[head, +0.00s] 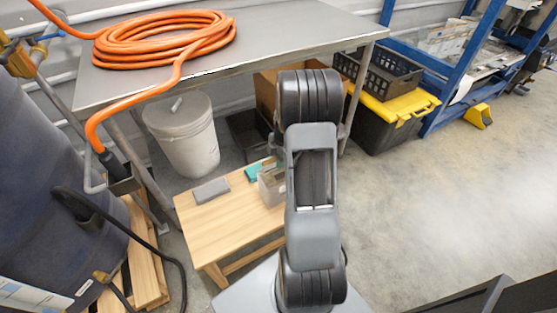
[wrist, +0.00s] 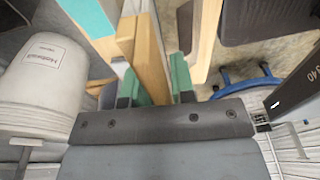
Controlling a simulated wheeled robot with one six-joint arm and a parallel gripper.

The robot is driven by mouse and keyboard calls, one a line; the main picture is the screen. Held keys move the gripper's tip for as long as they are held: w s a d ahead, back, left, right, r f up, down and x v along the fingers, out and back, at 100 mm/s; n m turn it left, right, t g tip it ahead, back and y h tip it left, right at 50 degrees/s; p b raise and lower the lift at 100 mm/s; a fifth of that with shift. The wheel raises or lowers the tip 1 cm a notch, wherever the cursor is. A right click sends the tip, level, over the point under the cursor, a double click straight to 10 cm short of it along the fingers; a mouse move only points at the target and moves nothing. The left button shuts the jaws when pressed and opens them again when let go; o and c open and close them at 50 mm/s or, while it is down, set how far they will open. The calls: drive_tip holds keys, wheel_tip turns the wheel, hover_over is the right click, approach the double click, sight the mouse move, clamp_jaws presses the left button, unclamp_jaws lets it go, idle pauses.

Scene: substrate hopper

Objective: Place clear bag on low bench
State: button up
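The low bench (head: 232,214) is a light wooden table left of my arm in the head view. My arm hides most of the gripper in the head view.
A white bucket (head: 184,136) stands behind the bench, under a metal table (head: 268,32) carrying a coiled orange hose (head: 165,38). A large dark drum (head: 50,165) stands at left. A black tote with yellow lid (head: 398,112) stands at back right.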

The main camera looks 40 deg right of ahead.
drive_tip(key=shift+o, duration=1.1)
drive_tip(key=r+p, duration=0.1)
drive_tip(key=r, duration=0.2)
drive_tip(key=d+r, duration=0.1)
drive_tip(key=r, duration=0.3)
drive_tip(key=r+p, duration=0.1)
drive_tip(key=r, duration=0.3)
drive_tip(key=shift+s+d+r+p, duration=0.1)
drive_tip(key=shift+d+r+p, duration=0.15)
drive_tip(key=shift+d+p, duration=0.1)
drive_tip(key=s+a+r+m+t, duration=0.1)
drive_tip(key=s+a+r+m, duration=0.1)
drive_tip(key=s+a+m, duration=0.2)
drive_tip(key=s+a+r+m+t+h, duration=0.1)
drive_tip(key=s+a+r+m, duration=0.2)
drive_tip(key=a+m, duration=0.4)
drive_tip(key=s+a+r+m, duration=0.3)
drive_tip(key=s+a+m, duration=0.2)
drive_tip(key=a, duration=0.6)
drive_tip(key=shift+r+m+t+h, duration=0.15)
drive_tip(key=shift+m+t+h, duration=0.15)
drive_tip(key=shift+t+h, duration=0.1)
drive_tip(key=shift+a, duration=0.1)
